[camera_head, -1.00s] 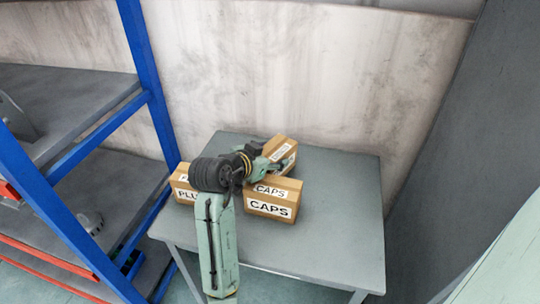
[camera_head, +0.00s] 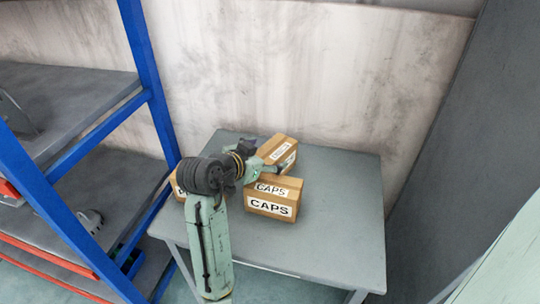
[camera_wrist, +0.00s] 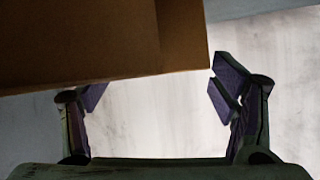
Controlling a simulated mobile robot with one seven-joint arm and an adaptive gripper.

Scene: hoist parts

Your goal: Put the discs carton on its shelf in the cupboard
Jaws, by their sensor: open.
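Three cartons stand on a grey table. The rear carton (camera_head: 287,154) has a white label too blurred to read; I cannot tell if it is the discs carton. The carton marked CAPS (camera_head: 270,207) is in front of it. A third carton (camera_head: 177,188) at the left is mostly hidden behind my arm. My gripper (camera_head: 277,169) is open beside the rear carton, above the back of the CAPS carton. In the wrist view a brown carton (camera_wrist: 80,45) fills the upper left, overlapping the space beyond the open fingers (camera_wrist: 158,90). No cupboard can be made out for certain.
A blue-framed rack with grey shelves (camera_head: 75,105) stands left of the table (camera_head: 335,230). A stained pale wall (camera_head: 310,70) is behind it. A dark grey panel (camera_head: 440,150) rises at the right. The table's right side is clear.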

